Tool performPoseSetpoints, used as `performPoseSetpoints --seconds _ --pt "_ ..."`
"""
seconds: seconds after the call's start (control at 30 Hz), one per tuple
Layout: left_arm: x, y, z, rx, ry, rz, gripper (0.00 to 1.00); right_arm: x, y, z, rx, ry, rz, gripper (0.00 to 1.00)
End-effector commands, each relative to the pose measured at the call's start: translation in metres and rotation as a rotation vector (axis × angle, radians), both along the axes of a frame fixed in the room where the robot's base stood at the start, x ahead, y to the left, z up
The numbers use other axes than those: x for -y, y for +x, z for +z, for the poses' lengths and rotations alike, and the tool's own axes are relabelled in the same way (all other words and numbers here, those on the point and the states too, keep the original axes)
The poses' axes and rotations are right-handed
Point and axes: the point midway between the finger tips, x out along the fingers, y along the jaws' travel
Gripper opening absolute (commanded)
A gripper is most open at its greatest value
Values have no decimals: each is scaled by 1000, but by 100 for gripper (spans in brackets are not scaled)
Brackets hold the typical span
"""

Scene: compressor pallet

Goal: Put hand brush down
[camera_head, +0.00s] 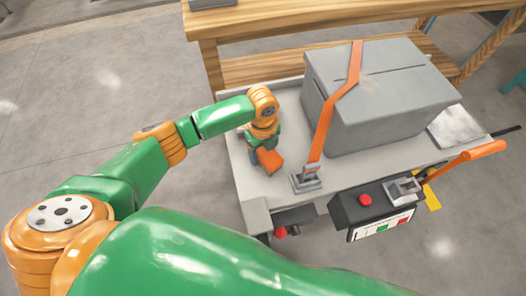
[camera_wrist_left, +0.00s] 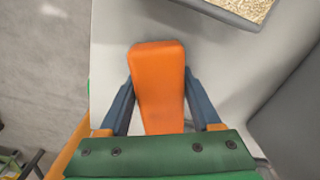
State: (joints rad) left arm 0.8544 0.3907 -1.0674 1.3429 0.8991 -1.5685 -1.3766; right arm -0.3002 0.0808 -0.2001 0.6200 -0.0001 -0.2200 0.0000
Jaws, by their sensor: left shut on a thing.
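My left gripper (camera_head: 262,150) is over the left part of the pallet truck's light grey deck (camera_head: 247,185) in the head view. In the left wrist view its two dark blue fingers (camera_wrist_left: 158,105) are shut on the sides of an orange block-like piece, which I take to be the hand brush (camera_wrist_left: 158,75). The brush also shows in the head view (camera_head: 270,160), close to the deck surface. I cannot tell if it touches the deck. Its bristles are not visible. My right gripper is not in view.
A grey box (camera_head: 385,100) stands on the deck to the right, with an orange strap (camera_head: 325,120) running down to a metal buckle (camera_head: 305,180). A wooden bench (camera_head: 285,70) is behind. An orange handle (camera_head: 475,157) sticks out at the right. The deck's left front is clear.

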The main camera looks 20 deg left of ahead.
Motion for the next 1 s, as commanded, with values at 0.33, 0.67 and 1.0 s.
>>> performPoseSetpoints --seconds 0.33,0.67,1.0 --pt "0 -1 -11 -2 0 1 20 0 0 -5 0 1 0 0" --pt "0 -4 -16 -12 2 0 94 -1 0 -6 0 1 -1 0" --pt "0 -4 -17 -14 2 2 94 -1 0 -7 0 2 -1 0"
